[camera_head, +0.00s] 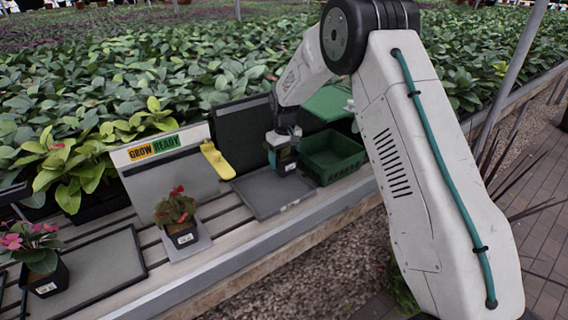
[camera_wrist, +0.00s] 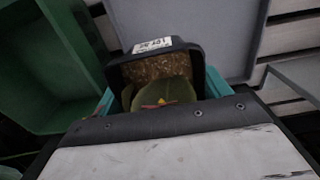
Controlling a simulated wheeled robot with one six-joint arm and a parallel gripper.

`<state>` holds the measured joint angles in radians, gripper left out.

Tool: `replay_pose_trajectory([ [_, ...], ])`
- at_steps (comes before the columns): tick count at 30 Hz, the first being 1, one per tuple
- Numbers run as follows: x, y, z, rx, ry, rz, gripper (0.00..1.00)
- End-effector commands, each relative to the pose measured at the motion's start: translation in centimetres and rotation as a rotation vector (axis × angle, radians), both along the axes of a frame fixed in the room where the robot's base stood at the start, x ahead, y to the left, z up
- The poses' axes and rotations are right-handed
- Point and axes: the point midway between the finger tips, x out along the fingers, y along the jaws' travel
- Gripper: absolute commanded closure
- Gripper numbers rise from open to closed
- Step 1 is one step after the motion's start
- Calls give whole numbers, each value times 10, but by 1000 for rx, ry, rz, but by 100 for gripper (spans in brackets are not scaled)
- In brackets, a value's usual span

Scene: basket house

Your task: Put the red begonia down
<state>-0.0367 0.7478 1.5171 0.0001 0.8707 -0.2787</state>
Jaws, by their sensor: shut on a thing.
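My gripper (camera_head: 283,145) has teal fingers and is shut on the red begonia's dark pot (camera_head: 286,165). In the wrist view the black square pot (camera_wrist: 155,50) sits between the fingertips (camera_wrist: 160,90). It has a white label, brown soil, a green leaf (camera_wrist: 165,92) and a small red and yellow bloom. The pot is at the back of a flat grey tray (camera_head: 268,193), left of a green crate (camera_head: 333,155). I cannot tell whether its base touches the tray. Most of the plant is hidden by my gripper.
Another red-flowered potted plant (camera_head: 182,238) stands on a grey pad to the left. A pink-flowered pot (camera_head: 45,282) and an empty dark tray (camera_head: 95,275) are further left. A GROW READY board (camera_head: 150,178) and yellow scoop (camera_head: 217,160) stand behind. The grey tray's front is clear.

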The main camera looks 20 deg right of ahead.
Motion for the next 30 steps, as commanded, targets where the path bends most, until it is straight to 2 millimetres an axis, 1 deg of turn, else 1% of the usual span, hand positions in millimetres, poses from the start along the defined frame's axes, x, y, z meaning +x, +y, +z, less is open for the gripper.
replay_pose_trajectory([
  [1, -3, 0, -14, 0, 10, -1, 54],
  [3, -3, 0, -25, -1, 8, 0, 54],
  [5, -3, 2, -31, -1, 8, 2, 54],
  [13, -2, 1, -32, 0, 6, 1, 54],
  [24, -2, -1, -43, -1, 5, -2, 54],
  [28, -2, -1, -44, -1, 5, -2, 54],
  [29, -2, -1, -44, 0, 6, -2, 16],
  [30, -2, -1, -44, 0, 6, -2, 5],
])
